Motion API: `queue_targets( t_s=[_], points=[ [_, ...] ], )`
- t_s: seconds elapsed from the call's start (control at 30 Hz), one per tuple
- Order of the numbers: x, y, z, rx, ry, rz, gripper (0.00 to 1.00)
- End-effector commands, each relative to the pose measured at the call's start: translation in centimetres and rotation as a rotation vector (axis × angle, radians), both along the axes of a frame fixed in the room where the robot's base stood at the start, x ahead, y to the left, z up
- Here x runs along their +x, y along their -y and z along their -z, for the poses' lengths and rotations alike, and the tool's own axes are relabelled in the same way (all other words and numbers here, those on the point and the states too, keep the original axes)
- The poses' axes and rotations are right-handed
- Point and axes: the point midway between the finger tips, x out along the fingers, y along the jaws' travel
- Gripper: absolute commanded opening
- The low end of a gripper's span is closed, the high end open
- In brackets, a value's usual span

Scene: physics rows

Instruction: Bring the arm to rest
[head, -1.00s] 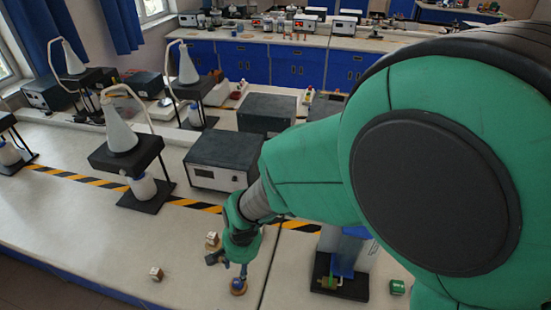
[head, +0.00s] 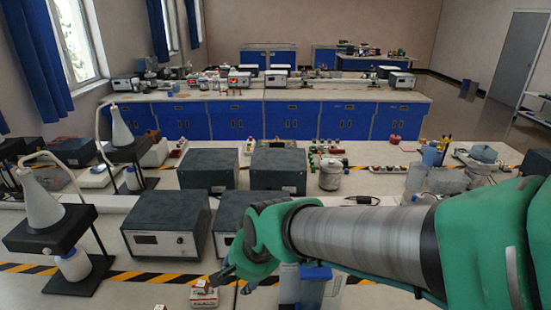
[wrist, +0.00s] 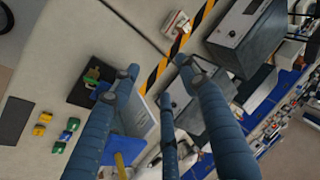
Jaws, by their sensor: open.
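My arm (head: 360,240) reaches in from the right of the head view, stretched leftward over the near bench (head: 70,225). My gripper (head: 226,278) is at its left end, partly cut off by the view angle and small there. In the wrist view my gripper (wrist: 160,82) shows blue fingers spread apart with nothing between them. The fingers are above the bench, with the striped tape and grey boxes beyond them.
A small red-and-white block (head: 203,296) lies near my gripper. A blue-and-white stand (head: 312,284) is below my forearm. Grey instrument boxes (head: 165,225) and a flask stand (head: 62,240) are at left. Small green and yellow blocks (wrist: 42,118) lie on the bench.

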Motion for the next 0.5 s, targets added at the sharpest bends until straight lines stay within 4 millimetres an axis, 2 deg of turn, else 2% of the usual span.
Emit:
queue_targets(
  t_s=[0.03,0.2,0.37,0.5],
  points=[
    [0.1,1.4,-1.1,0.012,0.029,0.017,0.45],
    [0.0,5.2,-4.5,0.037,0.109,0.055,0.45],
    [-0.5,8.1,-6.9,0.051,0.171,0.088,0.45],
    [-1.9,12.3,-9.0,-0.011,0.181,0.073,0.45]
  ],
)
